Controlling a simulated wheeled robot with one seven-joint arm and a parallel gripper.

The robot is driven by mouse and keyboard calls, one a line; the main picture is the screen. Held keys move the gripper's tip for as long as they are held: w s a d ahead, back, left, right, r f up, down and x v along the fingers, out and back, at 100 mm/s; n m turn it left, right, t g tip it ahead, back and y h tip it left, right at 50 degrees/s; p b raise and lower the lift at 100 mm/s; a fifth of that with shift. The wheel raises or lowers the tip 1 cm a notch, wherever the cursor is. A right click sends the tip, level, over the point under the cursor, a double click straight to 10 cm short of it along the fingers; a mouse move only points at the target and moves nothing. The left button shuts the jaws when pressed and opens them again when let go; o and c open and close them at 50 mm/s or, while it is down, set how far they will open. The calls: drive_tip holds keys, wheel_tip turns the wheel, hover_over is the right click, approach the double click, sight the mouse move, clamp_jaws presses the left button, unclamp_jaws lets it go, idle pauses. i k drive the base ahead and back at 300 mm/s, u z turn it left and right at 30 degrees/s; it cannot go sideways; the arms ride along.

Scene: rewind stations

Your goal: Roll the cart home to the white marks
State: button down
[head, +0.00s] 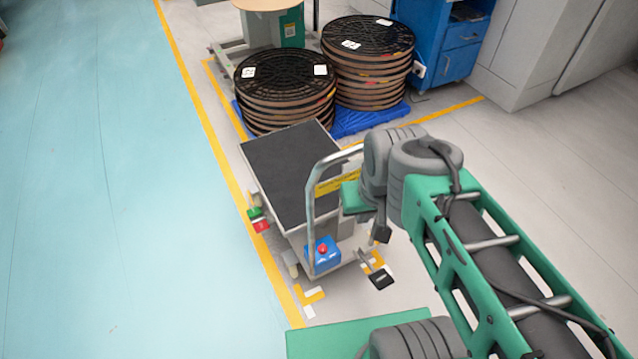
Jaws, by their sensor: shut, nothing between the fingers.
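The cart (286,168) has a dark flat top, a grey bent-tube handle (311,205) at its near end and a blue box with a red button (323,256) below the handle. White marks with yellow corner pieces lie on the floor by its near end, one at the near left (309,311) and one at the near right (366,255). The cart stands just beyond the near left mark. My gripper (381,236) is shut and empty, just right of the handle and partly hidden by my arm. Contact with the handle cannot be told.
Two stacks of black-topped reels (286,95) (367,60) stand on blue pallets (358,120) right behind the cart. A blue cabinet (457,62) stands at the back right. A yellow floor line (215,145) runs along the cart's left. The light-blue floor (90,190) beyond it is clear.

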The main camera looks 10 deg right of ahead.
sight(343, 237)
drive_tip(key=u, duration=0.05)
drive_tip(key=i, duration=0.3)
drive_tip(key=u, duration=0.05)
drive_tip(key=k, duration=1.35)
drive_tip(key=u, duration=0.7)
drive_tip(key=i, duration=1)
drive_tip(key=u, duration=0.25)
